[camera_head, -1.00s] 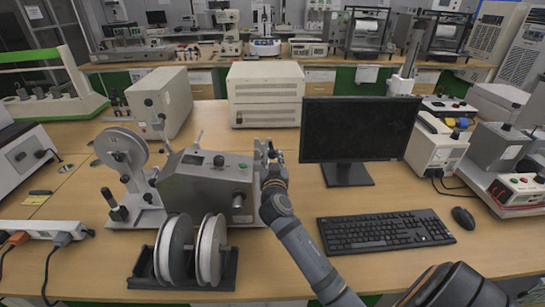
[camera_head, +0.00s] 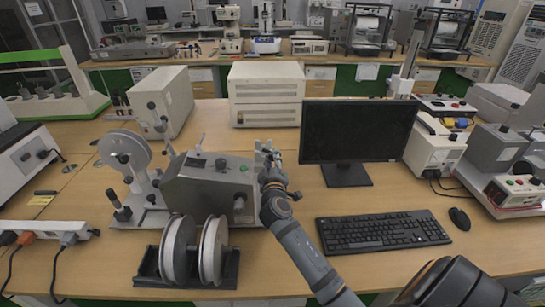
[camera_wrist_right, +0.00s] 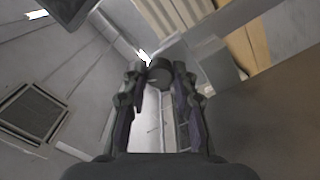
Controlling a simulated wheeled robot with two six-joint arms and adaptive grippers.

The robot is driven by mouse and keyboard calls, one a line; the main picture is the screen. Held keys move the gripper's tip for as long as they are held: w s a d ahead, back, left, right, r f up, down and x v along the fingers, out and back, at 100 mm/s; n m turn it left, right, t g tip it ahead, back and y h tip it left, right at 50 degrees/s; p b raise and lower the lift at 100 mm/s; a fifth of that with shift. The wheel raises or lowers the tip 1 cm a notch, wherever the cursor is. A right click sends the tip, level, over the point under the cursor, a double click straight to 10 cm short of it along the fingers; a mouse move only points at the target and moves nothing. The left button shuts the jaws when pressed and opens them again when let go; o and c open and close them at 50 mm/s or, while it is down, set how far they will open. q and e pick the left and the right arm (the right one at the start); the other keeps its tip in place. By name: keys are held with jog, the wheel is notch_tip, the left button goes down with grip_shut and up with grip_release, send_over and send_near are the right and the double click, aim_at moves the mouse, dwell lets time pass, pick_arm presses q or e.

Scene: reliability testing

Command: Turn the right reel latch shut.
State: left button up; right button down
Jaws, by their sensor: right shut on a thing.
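The grey reel machine (camera_head: 208,192) stands on the table left of centre, with a grey reel (camera_head: 122,150) on its left side. My right gripper (camera_head: 265,153) is at the machine's right side and hides much of what is there. In the right wrist view the fingertips (camera_wrist_right: 159,80) are closed around a dark round knob, the right reel latch (camera_wrist_right: 160,70). The latch's turn angle cannot be told. My left gripper is not in view.
A stand with two loose reels (camera_head: 184,275) sits in front of the machine. A monitor (camera_head: 357,130), keyboard (camera_head: 383,232) and mouse (camera_head: 459,217) are to the right of my arm. A beige box (camera_head: 265,95) stands behind. A power strip (camera_head: 48,230) lies at the left.

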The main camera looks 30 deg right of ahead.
jog(key=n+p, duration=0.2)
jog(key=n, duration=0.3)
jog(key=shift+f, duration=0.1)
dwell(0.5)
jog(key=c, duration=1.1)
grip_release()
jog(key=shift+o, duration=0.2)
